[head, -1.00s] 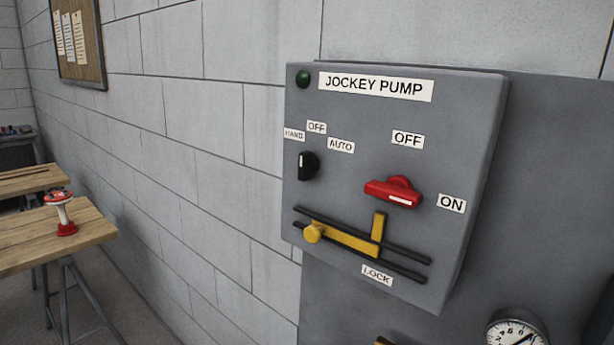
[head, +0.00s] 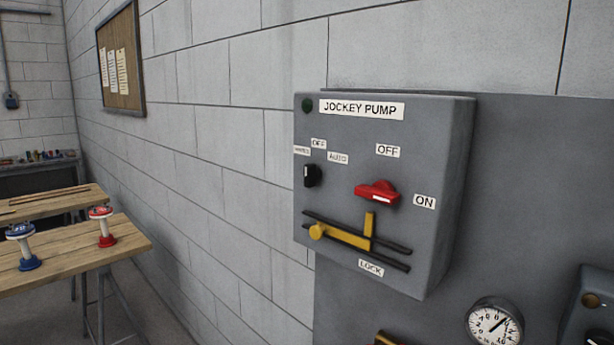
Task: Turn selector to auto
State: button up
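The grey jockey pump box (head: 400,130) is on the grey panel at the middle right. Its small black selector knob (head: 312,176) sits at the left of the box face, below the HAND, OFF and AUTO labels. The AUTO label (head: 338,158) is up and right of the knob. Which label the knob points to is too small to tell. A red switch handle (head: 377,193) lies roughly sideways between its OFF and ON labels. A yellow lock slider (head: 345,236) sits between two dark rails below. My gripper is not in view.
A round gauge (head: 494,323) is at the lower right, beside another grey box (head: 590,310) at the right edge. A wooden table (head: 75,258) at the left bears a red-and-white item (head: 103,226) and a blue-and-white item (head: 23,246). A notice board (head: 121,62) hangs on the wall.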

aim_at(312, 174)
jog(key=z, duration=0.05)
jog(key=i, duration=0.95)
jog(key=z, duration=0.05)
